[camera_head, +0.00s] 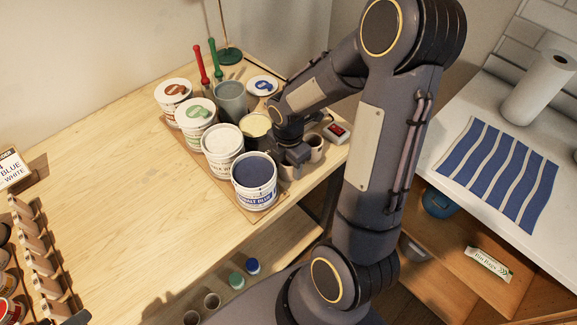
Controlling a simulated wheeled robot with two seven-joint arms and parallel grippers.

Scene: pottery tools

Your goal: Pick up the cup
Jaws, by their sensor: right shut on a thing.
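My right gripper (293,158) reaches down over the right edge of the wooden table, beside the row of paint tubs. It is shut on a small beige cup (289,173), which is mostly hidden behind the fingers and next to the blue paint tub. A second small brownish cup (316,147) with a dark inside stands just right of the gripper. I cannot tell whether the held cup is off the table. My left gripper is not in view.
Close to the gripper stand an open blue paint tub (254,182), a white tub (222,149), a yellow tub (256,126) and a grey container (231,101). A small red-buttoned device (336,131) lies at right. The middle of the wooden table (120,160) is clear.

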